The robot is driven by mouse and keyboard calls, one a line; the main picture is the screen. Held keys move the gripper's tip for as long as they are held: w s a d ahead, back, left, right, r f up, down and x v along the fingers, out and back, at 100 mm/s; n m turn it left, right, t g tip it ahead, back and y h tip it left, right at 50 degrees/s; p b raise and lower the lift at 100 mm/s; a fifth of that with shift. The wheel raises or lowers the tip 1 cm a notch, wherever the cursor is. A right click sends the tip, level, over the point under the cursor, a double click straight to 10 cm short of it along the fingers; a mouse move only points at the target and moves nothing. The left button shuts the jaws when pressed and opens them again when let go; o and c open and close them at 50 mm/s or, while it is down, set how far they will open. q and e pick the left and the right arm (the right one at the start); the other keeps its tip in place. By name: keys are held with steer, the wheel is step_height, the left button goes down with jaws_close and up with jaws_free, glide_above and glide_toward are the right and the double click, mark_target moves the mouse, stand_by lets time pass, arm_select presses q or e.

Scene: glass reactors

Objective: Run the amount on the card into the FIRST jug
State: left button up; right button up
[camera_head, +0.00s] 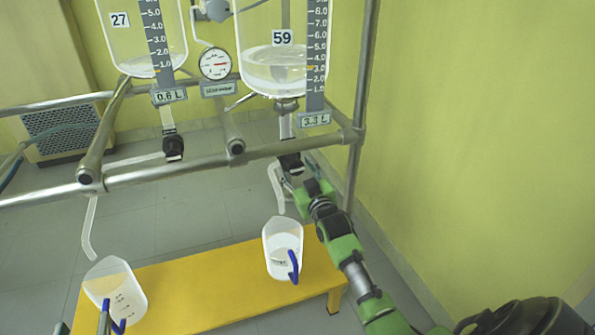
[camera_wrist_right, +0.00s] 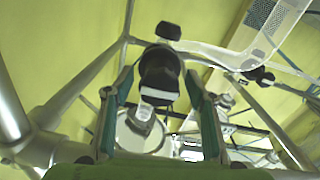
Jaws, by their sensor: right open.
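The reactor labelled 59 (camera_head: 260,75) holds clear liquid and has a scale beside it and a plate (camera_head: 315,119) that seems to read 3.3 L. Its black valve knob (camera_head: 290,162) also shows in the right wrist view (camera_wrist_right: 160,75), between the fingers of my right gripper (camera_head: 300,182). That gripper is open around the knob; contact is unclear. The right jug (camera_head: 283,240), with a blue handle, stands on the yellow bench below that outlet; its contents are hard to tell. The left jug (camera_head: 122,292) is at the bench's left end. My left gripper (camera_head: 103,318) is partly visible by its blue handle.
The reactor labelled 27 (camera_head: 120,45) has a plate that seems to read 0.6 L (camera_head: 169,96) and its own black knob (camera_head: 173,148). Metal rails (camera_head: 205,162) cross in front. The yellow bench (camera_head: 205,283) is clear between the jugs. A gauge (camera_head: 215,63) hangs between the reactors.

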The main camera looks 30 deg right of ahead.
steer(key=v, duration=1.2)
steer(key=shift+f, duration=0.1)
